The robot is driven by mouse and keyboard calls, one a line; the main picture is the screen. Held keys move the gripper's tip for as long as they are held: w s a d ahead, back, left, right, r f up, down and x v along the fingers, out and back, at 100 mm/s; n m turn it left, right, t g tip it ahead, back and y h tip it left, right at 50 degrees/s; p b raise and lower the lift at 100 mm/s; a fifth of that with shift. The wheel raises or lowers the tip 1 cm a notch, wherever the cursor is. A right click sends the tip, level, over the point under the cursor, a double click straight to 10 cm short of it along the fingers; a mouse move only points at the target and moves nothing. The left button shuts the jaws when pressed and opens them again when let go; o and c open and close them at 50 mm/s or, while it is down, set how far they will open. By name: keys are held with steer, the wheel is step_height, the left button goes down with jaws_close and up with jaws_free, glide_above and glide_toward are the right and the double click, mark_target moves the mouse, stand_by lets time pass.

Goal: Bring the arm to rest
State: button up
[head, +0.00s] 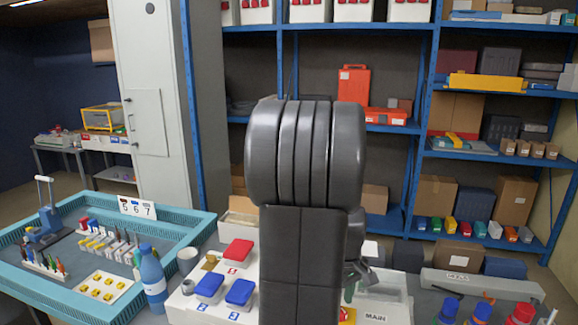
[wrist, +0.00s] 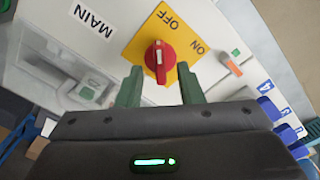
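My gripper (wrist: 159,77) is open, with its two green fingers apart and nothing held between them. A red rotary knob (wrist: 157,57) with a white line sits on a yellow plate (wrist: 181,38) marked OFF and ON. In the wrist view the knob appears between the fingertips with a gap on each side; I cannot tell how far in front of them it is. In the head view my arm stands upright in the middle and hides most of the switch. Only part of my gripper (head: 356,272) shows right of the arm.
The white panel (head: 390,306) carries a MAIN label (head: 375,317) and red and blue socket covers, including a red one (head: 238,251). A blue bottle (head: 153,278) and a teal tray (head: 40,290) stand left. Colored plugs (head: 480,308) are at right. Shelves stand behind.

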step_height(320, 180, up, 12)
step_height(320, 180, down, 13)
steer(key=shift+f, duration=0.35)
steer(key=m, duration=0.5)
steer(key=m+p, duration=0.1)
steer(key=m, duration=0.3)
stand_by(0.5)
